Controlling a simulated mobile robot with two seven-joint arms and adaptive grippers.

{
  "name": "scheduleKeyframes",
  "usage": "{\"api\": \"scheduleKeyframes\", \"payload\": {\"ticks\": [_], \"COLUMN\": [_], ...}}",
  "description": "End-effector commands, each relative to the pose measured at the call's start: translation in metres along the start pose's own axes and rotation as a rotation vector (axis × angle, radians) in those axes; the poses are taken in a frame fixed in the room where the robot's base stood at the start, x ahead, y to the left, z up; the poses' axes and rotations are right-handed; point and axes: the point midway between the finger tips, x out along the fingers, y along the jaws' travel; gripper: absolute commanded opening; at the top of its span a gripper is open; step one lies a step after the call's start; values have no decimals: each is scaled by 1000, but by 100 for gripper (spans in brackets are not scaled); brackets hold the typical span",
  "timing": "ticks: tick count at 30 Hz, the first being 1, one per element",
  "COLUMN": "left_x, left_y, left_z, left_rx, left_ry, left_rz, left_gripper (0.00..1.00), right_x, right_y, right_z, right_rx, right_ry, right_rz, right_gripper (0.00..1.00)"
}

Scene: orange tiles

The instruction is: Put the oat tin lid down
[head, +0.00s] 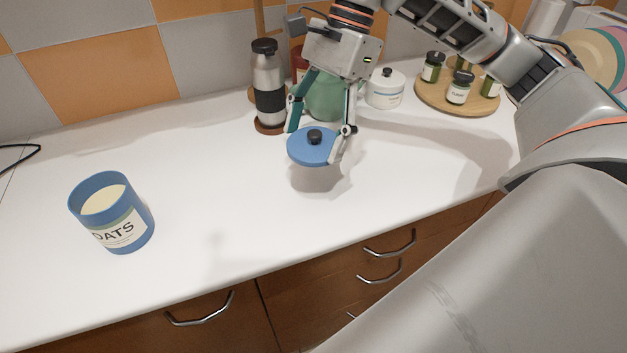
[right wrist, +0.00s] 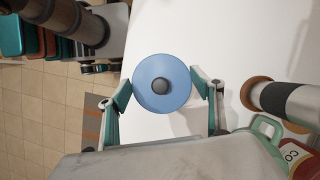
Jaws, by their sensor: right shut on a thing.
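The blue oat tin lid (head: 305,150) with a dark round knob is held over the white counter, with its shadow just below it. My right gripper (head: 319,142) is shut on the lid, one finger at each side of its rim. In the right wrist view the lid (right wrist: 148,98) sits between the two fingertips (right wrist: 162,86), knob facing the camera. The open blue oat tin (head: 122,230), labelled OATS and filled with pale oats, stands upright at the left, well apart from the lid. My left gripper is not in view.
A steel and black bottle (head: 268,75) and a green jug (head: 326,97) stand close behind the gripper. A white lidded pot (head: 385,92) and a round wooden board (head: 480,103) with jars are further right. The counter between tin and lid is clear.

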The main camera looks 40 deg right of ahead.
Motion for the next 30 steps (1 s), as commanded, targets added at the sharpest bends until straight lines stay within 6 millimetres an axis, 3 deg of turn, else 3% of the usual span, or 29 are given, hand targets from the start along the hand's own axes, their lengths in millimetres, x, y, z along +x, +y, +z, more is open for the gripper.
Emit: {"api": "scheduleKeyframes", "payload": {"ticks": [3,9,17,24,30], "left_x": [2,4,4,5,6], "left_y": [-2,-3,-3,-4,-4], "left_z": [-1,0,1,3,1], "left_rx": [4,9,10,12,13], "left_ry": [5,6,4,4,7], "left_rz": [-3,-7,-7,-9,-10], "left_gripper": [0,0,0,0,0], "right_x": [30,61,76,103,103], "right_y": [1,0,0,0,0], "right_z": [-13,-26,-32,-43,-43], "right_rx": [3,1,0,0,-1], "right_ry": [0,0,0,0,0], "right_rz": [6,3,2,2,-1], "right_gripper": [54,54,54,54,54]}}
